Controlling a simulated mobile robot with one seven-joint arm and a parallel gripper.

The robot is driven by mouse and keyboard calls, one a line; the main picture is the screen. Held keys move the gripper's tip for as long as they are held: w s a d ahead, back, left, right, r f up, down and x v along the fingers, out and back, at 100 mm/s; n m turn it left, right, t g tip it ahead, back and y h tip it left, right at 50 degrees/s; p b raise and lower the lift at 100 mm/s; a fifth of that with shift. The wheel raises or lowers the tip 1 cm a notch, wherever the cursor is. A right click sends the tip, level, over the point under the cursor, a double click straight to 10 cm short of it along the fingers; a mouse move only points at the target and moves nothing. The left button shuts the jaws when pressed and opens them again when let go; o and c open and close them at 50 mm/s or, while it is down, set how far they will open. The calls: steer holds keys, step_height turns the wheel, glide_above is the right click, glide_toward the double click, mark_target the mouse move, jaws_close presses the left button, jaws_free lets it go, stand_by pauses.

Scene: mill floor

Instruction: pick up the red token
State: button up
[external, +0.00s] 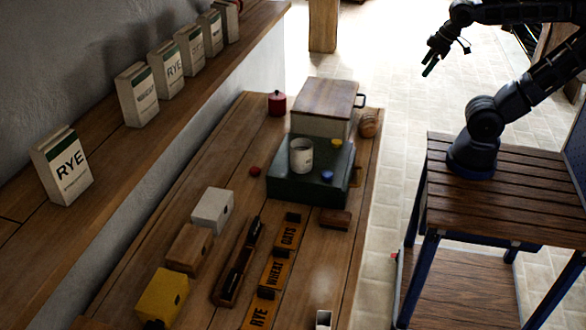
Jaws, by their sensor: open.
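A small round red piece (255,171), which looks like the red token, lies on the wooden bench (215,160), just left of a dark green box (290,186). A similar yellow piece (337,143) and a blue piece (327,176) lie on top of the green box. My gripper (430,67) is open and empty. It hangs in the air over the tiled floor at the upper right, well away from the bench and the red token.
A white mug (301,155) stands on the green box, before a wood-lidded box (322,110). A red lidded jar (277,103) stands behind the token. Blocks, including a white one (212,210), a dark long rack (238,262) and labelled strips (274,273) lie in front.

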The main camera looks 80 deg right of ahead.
steer(key=c, duration=0.4)
steer(key=shift+w, duration=0.1)
